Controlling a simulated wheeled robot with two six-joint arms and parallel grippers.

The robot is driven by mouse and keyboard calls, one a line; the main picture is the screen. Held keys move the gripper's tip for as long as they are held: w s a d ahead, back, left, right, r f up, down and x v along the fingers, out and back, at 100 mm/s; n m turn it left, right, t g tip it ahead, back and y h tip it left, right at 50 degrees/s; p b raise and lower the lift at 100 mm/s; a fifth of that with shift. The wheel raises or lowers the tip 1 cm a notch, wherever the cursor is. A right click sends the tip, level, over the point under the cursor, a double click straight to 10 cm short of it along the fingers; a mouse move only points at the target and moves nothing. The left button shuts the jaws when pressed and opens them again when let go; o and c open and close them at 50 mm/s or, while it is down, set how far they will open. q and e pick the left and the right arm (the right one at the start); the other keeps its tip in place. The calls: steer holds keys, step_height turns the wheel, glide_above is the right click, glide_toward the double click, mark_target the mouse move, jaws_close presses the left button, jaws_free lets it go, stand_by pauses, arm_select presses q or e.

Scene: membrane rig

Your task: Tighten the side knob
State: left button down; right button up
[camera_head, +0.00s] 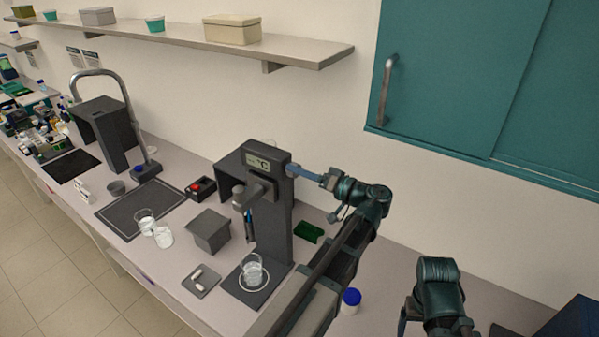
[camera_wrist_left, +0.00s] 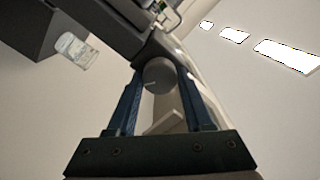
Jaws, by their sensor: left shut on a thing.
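The dark grey membrane rig (camera_head: 279,215) stands upright on the bench, with a "°C" display on its head. My left gripper (camera_head: 308,174) reaches the right side of the rig's head. In the left wrist view my left gripper (camera_wrist_left: 160,88) has its two blue fingers closed around the round grey side knob (camera_wrist_left: 159,76), one finger on each side. The knob is hidden by the fingers in the head view. Part of my right arm (camera_head: 438,290) shows at the lower right; its gripper is out of the frame.
A glass beaker (camera_head: 252,271) stands on the rig's base. A grey bin (camera_head: 210,231), a small tray (camera_head: 201,281) and two more beakers stand to the left. A green block (camera_head: 309,232) and a blue-capped jar (camera_head: 350,300) are near my left arm. A teal cabinet (camera_head: 450,75) hangs above.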

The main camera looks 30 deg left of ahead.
arm_select(q)
steer(key=m, duration=1.1)
steer(key=shift+f, duration=0.1)
steer(key=shift+m, duration=0.5)
steer(key=shift+c, duration=1.5)
jaws_free()
steer(key=shift+d, duration=0.1)
steer(key=shift+d, duration=0.1)
steer(key=s+d, duration=0.1)
steer(key=d, duration=1.2)
steer(key=shift+d, duration=0.25)
